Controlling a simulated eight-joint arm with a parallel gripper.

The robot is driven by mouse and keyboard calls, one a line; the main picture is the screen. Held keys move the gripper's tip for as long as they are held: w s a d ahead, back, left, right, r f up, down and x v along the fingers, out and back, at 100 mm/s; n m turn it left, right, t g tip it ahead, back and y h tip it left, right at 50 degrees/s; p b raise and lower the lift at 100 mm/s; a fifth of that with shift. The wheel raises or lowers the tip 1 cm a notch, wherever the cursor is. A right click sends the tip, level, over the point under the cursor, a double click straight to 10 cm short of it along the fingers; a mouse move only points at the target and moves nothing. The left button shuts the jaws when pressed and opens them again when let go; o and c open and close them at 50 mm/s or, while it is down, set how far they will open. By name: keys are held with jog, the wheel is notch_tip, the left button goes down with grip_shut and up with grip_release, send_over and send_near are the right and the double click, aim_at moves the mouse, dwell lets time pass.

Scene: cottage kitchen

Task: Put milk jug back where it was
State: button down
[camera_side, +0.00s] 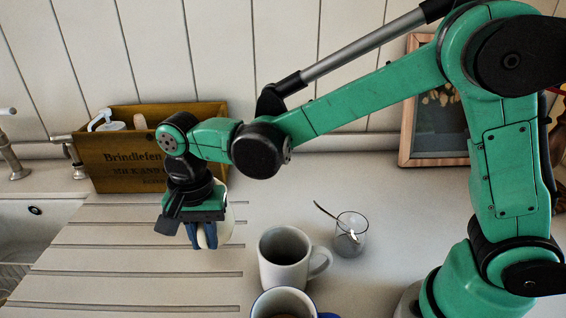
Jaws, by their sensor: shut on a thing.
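My gripper (197,234) points down left of the middle of the picture. It is shut on a cream-white jug (224,222), taken to be the milk jug. The gripper and wrist hide most of the jug. Its rounded right side shows beside the fingers. The jug is over or near the grooved part of the counter, left of the mugs. I cannot tell whether its base touches the surface.
A white mug (281,272) and another mug (270,304), cut by the bottom edge, stand right of the jug. A glass with a spoon (349,240) is beyond them. A wooden box (118,172) stands at the wall. A sink (28,235) is left. A framed picture (433,130) leans behind.

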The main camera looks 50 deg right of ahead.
jog(key=shift+f, duration=2)
jog(key=c, duration=0.8)
grip_release()
jog(key=shift+f, duration=0.1)
notch_tip(320, 180, up, 12)
jog(key=shift+r, duration=0.1)
jog(key=s+d+f+n+t, duration=0.1)
jog(key=s+d+n+t, duration=0.2)
jog(key=d, duration=0.4)
jog(key=s+d+f+n+t, duration=0.1)
jog(key=s+d+n+t, duration=0.2)
jog(key=d+n, duration=0.3)
jog(key=shift+s+d+f+t, duration=0.2)
jog(key=shift+s+d+t, duration=0.3)
jog(key=shift+d, duration=0.75)
jog(key=shift+w, duration=0.1)
